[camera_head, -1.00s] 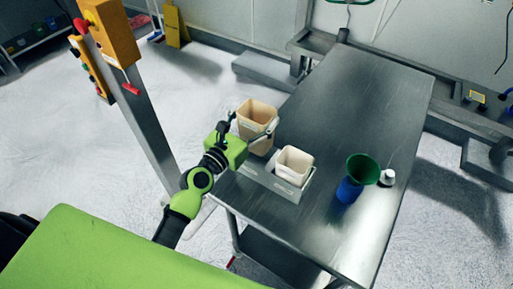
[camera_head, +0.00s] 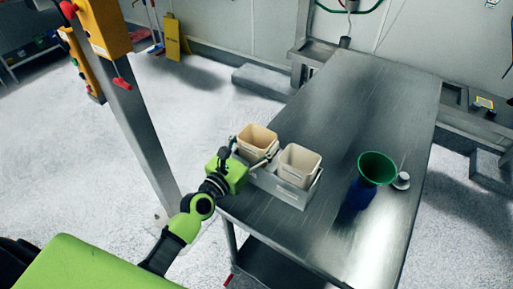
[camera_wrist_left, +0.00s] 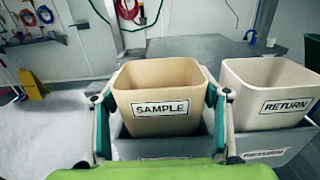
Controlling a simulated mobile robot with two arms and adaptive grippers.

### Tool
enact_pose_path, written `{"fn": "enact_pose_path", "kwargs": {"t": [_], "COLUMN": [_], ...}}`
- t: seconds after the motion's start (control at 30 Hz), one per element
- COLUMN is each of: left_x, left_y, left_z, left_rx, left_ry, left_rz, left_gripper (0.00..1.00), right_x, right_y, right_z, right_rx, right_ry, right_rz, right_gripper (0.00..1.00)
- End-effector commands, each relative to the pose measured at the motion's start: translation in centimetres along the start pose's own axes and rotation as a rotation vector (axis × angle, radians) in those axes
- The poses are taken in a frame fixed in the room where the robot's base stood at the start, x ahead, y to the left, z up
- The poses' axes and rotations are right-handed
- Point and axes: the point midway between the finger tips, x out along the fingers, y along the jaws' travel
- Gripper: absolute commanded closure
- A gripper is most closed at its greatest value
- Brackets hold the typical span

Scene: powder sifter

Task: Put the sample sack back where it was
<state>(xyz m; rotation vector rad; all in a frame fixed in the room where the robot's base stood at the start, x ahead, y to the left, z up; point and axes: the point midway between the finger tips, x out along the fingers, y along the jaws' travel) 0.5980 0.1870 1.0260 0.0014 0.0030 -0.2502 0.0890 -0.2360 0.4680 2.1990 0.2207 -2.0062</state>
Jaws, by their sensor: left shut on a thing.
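The sample sack (camera_head: 258,137) is a tan, open-topped bin with a SAMPLE label, which reads clearly in the left wrist view (camera_wrist_left: 162,90). My left gripper (camera_head: 249,158) is shut on it, with one finger on each side in the left wrist view (camera_wrist_left: 160,115). The sack stands upright at the left place of the grey metal holder (camera_head: 284,189), its lower part hidden behind the holder's front wall. I cannot tell whether it touches the bottom. The cream RETURN sack (camera_head: 301,160) sits beside it in the right place. My right gripper is not in view.
The holder is on the left edge of a steel table (camera_head: 368,100). A green funnel (camera_head: 377,167) on a blue container (camera_head: 357,198) and a small white object (camera_head: 402,181) stand to the right. A post with a yellow box (camera_head: 103,27) rises at left. The table's far part is clear.

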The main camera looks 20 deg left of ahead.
Motion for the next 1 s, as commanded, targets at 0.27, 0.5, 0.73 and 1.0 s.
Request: {"fn": "enact_pose_path", "kwargs": {"t": [0.27, 0.5, 0.73, 1.0], "left_x": [0.02, 0.01, 0.01, -0.68], "left_y": [0.02, 0.01, 0.01, 0.01], "left_z": [-0.31, -0.72, -0.73, -0.57], "left_rx": [0.000, 0.001, 0.000, -0.001], "left_ry": [-0.001, 0.000, 0.000, 0.002], "left_rz": [0.000, 0.000, 0.000, 0.000], "left_gripper": [0.67, 0.16, 0.15, 0.15], "right_x": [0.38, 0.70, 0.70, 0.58], "right_y": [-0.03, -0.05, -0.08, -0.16], "right_z": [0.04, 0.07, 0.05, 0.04], "right_rx": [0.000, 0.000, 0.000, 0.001], "right_ry": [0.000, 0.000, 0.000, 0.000], "right_rz": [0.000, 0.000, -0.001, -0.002], "right_gripper": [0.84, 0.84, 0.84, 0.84]}}
